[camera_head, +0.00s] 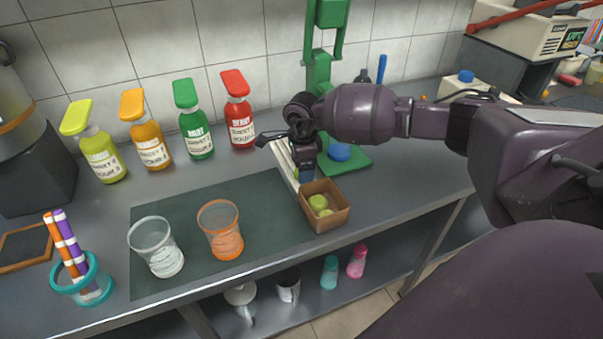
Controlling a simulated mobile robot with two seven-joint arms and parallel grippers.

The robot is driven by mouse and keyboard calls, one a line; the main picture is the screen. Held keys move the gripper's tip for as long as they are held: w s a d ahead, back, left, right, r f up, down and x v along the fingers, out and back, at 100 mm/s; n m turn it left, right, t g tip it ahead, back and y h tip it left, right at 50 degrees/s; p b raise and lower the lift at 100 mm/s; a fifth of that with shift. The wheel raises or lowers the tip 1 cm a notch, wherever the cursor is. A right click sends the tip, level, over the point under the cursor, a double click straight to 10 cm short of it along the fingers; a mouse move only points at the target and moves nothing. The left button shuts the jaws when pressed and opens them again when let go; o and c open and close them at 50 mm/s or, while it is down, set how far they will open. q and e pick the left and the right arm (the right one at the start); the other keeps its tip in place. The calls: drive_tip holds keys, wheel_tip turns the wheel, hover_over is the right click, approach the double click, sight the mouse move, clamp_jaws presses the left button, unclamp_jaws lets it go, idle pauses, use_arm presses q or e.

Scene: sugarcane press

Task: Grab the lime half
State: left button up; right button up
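Green lime pieces (318,202) lie in a small square brown box (336,217) at the front edge of the counter. Which of them are halves is too small to tell. My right gripper (306,176) reaches in from the right and points down just behind the box's back rim, close to the lime. Its fingers are small and dark, so their opening does not show. My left gripper is not in view.
An orange glass (221,232) and a clear glass (158,249) stand on a dark mat (262,203) left of the box. Several syrup bottles (240,112) line the wall. A green press (321,72) stands behind my gripper. A straw holder (92,291) is at front left.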

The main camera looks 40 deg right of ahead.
drive_tip(key=shift+f, duration=0.6)
drive_tip(key=c, duration=1)
drive_tip(key=shift+r, duration=0.15)
